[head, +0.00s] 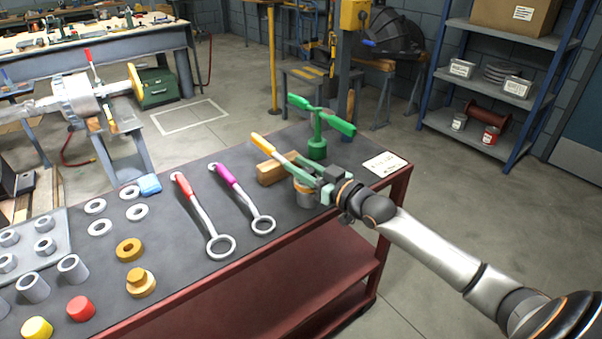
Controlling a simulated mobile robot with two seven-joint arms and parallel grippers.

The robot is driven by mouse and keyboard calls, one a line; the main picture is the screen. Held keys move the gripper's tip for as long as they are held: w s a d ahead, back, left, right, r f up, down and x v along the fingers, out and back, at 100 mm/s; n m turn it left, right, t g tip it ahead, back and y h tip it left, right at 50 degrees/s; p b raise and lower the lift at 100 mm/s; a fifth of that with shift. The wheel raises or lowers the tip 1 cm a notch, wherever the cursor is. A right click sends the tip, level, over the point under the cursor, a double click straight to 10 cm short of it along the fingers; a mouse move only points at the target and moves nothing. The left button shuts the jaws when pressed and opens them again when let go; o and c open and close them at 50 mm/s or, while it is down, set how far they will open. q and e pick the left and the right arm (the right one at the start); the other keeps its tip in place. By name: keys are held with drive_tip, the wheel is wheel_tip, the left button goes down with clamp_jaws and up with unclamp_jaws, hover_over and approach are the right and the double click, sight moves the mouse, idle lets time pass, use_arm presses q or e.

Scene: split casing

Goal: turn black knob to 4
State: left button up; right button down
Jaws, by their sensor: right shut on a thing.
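No black knob with numbers can be made out in the head view. My right gripper (322,182) is at the right end of the workbench. It is shut at the near end of a yellow-handled wrench (270,147), whose handle points to the upper left above a wooden block (277,170). My left gripper is not in view.
A red-handled wrench (203,222) and a purple-handled wrench (243,197) lie on the bench (185,265). Several rings and cylinders lie at left. A green T-handled tool (318,128) stands behind the gripper. A white label card (385,164) lies at the right corner.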

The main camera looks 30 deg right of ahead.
drive_tip(key=shift+a+f+n+y+b, duration=0.1)
drive_tip(key=shift+n+y+b, duration=0.5)
drive_tip(key=shift+y+b, duration=0.25)
drive_tip(key=shift+n+g+y+b, duration=0.3)
drive_tip(key=shift+g+y+b, duration=0.05)
drive_tip(key=shift+g+b, duration=0.05)
drive_tip(key=shift+y, duration=0.3)
drive_tip(key=shift+a+r+n+g+y, duration=0.15)
drive_tip(key=shift+r+n+g+y, duration=0.15)
drive_tip(key=shift+n+y, duration=0.1)
drive_tip(key=shift+s+a+n+g+y+p, duration=0.1)
drive_tip(key=shift+n+g+y+p, duration=0.25)
drive_tip(key=shift+y, duration=0.25)
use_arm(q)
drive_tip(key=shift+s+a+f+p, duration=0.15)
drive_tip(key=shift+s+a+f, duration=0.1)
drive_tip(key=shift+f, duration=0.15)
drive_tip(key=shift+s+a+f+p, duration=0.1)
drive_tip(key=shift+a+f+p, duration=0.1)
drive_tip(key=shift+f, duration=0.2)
use_arm(e)
drive_tip(key=shift+a+n+y, duration=0.1)
drive_tip(key=shift+n+y, duration=0.15)
drive_tip(key=shift+y, duration=0.05)
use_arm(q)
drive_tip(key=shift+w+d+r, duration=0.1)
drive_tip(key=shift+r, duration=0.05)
use_arm(e)
drive_tip(key=shift+s+f+g, duration=0.1)
drive_tip(key=shift+g, duration=0.15)
